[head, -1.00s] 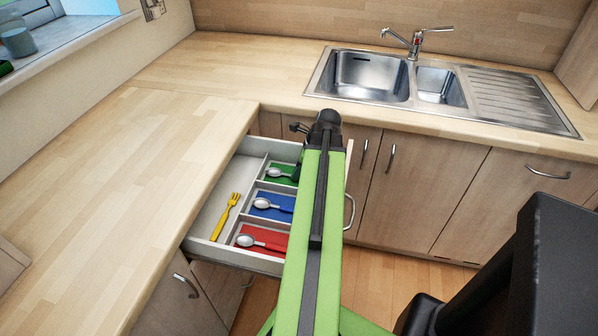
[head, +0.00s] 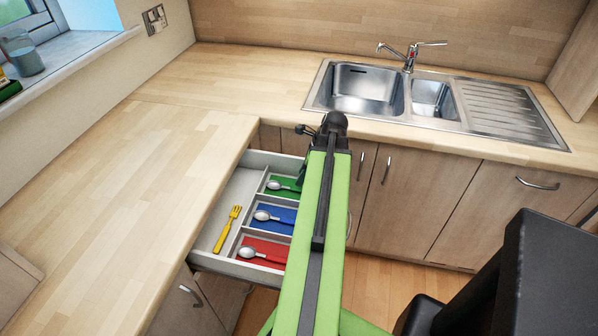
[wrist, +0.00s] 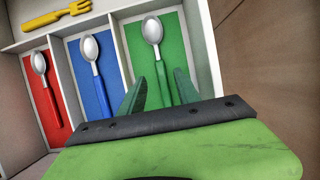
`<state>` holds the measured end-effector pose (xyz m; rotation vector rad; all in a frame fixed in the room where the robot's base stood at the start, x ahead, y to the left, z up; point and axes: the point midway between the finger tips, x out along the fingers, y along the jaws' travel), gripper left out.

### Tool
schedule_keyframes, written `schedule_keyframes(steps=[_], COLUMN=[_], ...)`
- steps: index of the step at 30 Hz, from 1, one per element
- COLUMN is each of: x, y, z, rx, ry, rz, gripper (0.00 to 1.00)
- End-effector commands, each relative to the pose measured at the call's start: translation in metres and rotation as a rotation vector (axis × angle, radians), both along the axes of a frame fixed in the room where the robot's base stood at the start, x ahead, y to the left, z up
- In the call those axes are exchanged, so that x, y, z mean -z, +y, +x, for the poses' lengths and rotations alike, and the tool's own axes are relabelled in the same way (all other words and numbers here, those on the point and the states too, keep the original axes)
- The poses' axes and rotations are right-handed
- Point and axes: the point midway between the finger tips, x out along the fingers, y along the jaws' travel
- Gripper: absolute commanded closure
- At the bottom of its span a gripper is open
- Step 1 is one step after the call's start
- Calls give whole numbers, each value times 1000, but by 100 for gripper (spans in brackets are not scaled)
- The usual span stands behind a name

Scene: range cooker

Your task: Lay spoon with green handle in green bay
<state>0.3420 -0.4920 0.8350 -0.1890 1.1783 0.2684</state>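The spoon with the green handle (wrist: 152,32) lies in the green bay (wrist: 133,45), bowl toward the far end; it also shows in the head view (head: 275,185). My gripper (wrist: 160,75) is over the near part of this bay. Its two green fingers are apart, one on each side of the spoon's handle, with gaps visible. The handle's near end is hidden behind my gripper's body. In the head view my arm hides the fingers and the right part of the bay.
The blue bay (wrist: 73,50) and red bay (wrist: 28,75) each hold a spoon. A yellow fork (head: 228,228) lies in the drawer's left compartment. The open drawer (head: 211,262) sits below the worktop (head: 140,170); a cupboard front (wrist: 255,60) stands close to the right.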

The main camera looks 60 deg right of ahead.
Motion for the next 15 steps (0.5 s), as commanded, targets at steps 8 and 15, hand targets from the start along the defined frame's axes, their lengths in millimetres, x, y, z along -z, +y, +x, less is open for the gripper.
schedule_keyframes(steps=[8,15], x=[-57,-56], y=[-6,-6], z=[-20,-21], rx=[1,-1], ry=[0,0], rz=[0,0], gripper=[61,61])
